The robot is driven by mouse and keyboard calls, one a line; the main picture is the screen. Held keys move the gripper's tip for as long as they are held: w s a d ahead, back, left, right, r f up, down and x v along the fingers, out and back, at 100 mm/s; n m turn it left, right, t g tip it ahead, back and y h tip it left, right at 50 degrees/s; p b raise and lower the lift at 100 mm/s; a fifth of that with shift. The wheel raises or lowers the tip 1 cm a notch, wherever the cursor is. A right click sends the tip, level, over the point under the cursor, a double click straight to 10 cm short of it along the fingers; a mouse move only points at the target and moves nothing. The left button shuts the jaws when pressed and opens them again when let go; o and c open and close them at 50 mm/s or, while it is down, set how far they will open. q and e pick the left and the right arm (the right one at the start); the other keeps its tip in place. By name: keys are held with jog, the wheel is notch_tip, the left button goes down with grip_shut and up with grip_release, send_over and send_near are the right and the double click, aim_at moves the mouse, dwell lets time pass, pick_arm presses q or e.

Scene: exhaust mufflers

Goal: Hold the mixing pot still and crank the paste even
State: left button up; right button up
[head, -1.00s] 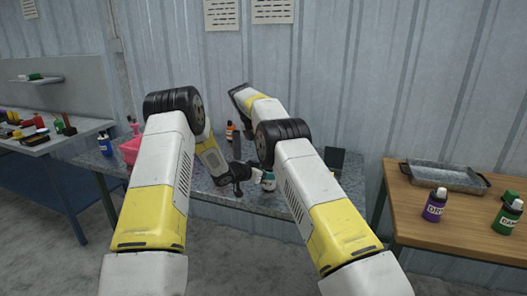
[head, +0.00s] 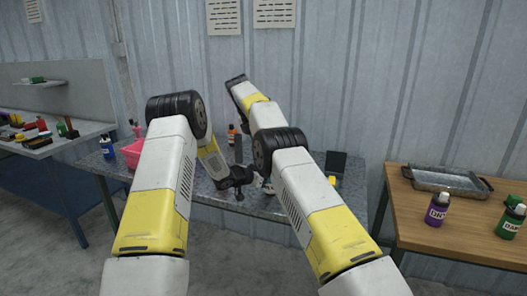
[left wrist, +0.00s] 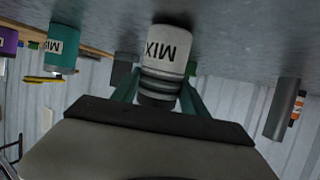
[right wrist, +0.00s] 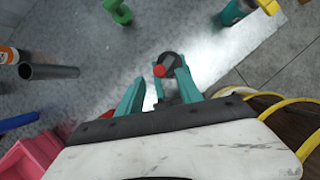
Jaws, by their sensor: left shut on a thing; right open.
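The mixing pot (left wrist: 165,55), a white cylinder marked MIX with a dark ringed end, sits between the fingers of my left gripper (left wrist: 158,95). The left wrist view is upside down, and the pot appears to stand on the bench. My left gripper is shut on it; in the head view this gripper (head: 240,178) is low over the bench. The right wrist view shows a dark round part with a red knob (right wrist: 160,71), apparently the crank, between the tips of my open right gripper (right wrist: 157,88). Contact there cannot be told. My right fingertips are hidden in the head view.
A grey cylinder (head: 238,150) and an orange bottle (head: 231,133) stand behind my left gripper. A pink bin (head: 132,155) is left on the bench (head: 200,190). A teal bottle (left wrist: 62,48) stands near the pot. A side table (head: 430,250) at right holds a tray and bottles.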

jog(key=s+a, duration=0.7)
jog(key=a, duration=0.2)
jog(key=shift+s+a+r, duration=0.15)
jog(key=shift+a, duration=0.2)
